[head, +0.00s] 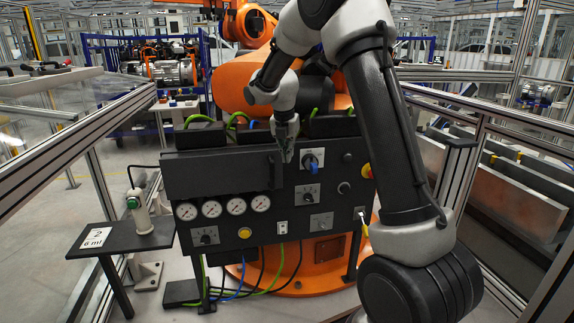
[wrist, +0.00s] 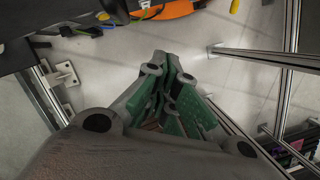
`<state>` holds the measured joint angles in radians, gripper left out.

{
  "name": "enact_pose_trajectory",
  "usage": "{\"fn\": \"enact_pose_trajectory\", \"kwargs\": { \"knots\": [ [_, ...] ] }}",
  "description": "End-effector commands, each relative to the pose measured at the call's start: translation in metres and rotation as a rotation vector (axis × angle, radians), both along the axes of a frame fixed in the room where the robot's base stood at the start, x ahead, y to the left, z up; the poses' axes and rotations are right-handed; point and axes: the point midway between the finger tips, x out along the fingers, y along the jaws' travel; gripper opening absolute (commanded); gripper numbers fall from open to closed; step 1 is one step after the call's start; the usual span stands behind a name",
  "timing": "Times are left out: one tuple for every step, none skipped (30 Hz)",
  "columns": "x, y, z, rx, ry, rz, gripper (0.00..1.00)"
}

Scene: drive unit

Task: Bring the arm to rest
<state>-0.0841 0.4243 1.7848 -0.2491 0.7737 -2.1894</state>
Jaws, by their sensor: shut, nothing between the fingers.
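My arm rises from the lower right of the head view, bends at the top, and comes down in front of the black control panel (head: 258,205). My gripper (head: 287,158) hangs at the panel's upper middle, left of the blue-handled switch (head: 312,165), pointing down. In the wrist view my gripper (wrist: 176,58) has its green-padded fingers together with nothing between them. The floor shows beyond the fingertips. I cannot tell whether the gripper touches the panel.
Gauges (head: 211,209), a yellow button (head: 242,233) and knobs sit on the panel. An orange robot (head: 238,85) stands behind it. A small side table (head: 112,239) holds a green-and-white device (head: 139,210). Metal rails (head: 80,140) flank both sides.

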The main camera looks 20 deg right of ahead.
Motion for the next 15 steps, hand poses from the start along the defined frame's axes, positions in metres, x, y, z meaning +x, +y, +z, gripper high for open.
{"fn": "enact_pose_trajectory", "kwargs": {
  "knots": [
    [-0.001,0.000,0.006,0.000,-0.003,0.000,0.00],
    [-0.002,0.001,0.009,0.000,-0.002,-0.001,0.00],
    [-0.003,0.001,0.012,0.001,-0.001,0.000,0.00],
    [-0.003,0.001,0.013,0.000,0.000,0.000,0.00],
    [-0.004,0.001,0.014,0.001,-0.001,0.000,0.00],
    [-0.004,0.001,0.016,0.001,-0.001,0.000,0.00],
    [-0.004,0.001,0.016,0.001,-0.001,0.000,0.00],
    [-0.004,0.001,0.016,0.001,-0.001,-0.001,0.00],
    [-0.004,0.001,0.016,0.002,-0.002,-0.007,0.00],
    [-0.004,0.001,0.016,0.004,-0.004,-0.018,0.00],
    [-0.004,0.001,0.016,0.008,-0.007,-0.038,0.00],
    [-0.004,0.001,0.016,0.016,-0.012,-0.081,0.00],
    [-0.005,0.001,0.016,0.024,-0.018,-0.127,0.00],
    [-0.005,0.001,0.016,0.035,-0.024,-0.185,0.00],
    [-0.007,0.001,0.015,0.054,-0.033,-0.281,0.00]
  ]
}}
